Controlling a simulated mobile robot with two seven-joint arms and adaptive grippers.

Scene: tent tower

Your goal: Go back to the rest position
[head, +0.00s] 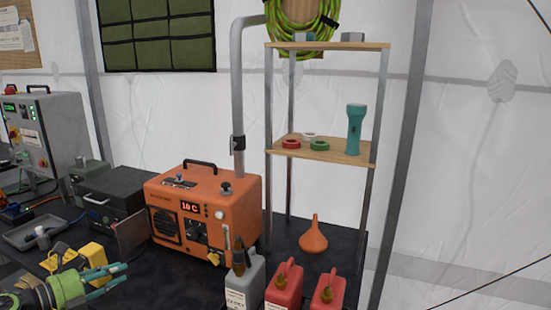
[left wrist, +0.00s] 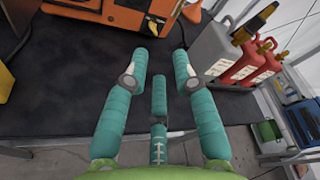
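My left gripper (head: 119,275) is low at the left of the head view, with a green body and teal fingers. It is above the dark table, in front of the orange heater-like unit (head: 202,215). In the left wrist view its three teal fingers (left wrist: 160,62) are spread apart with nothing between them, over the dark table top (left wrist: 60,105) near its front edge. My right gripper is in neither view.
Grey (head: 244,280) and red (head: 285,287) jerry cans stand at the table's front, with an orange funnel (head: 313,238) behind. A shelf (head: 335,152) holds tape rolls and a teal flashlight (head: 355,130). Yellow items (head: 92,255) and a grey tray (head: 35,232) lie left.

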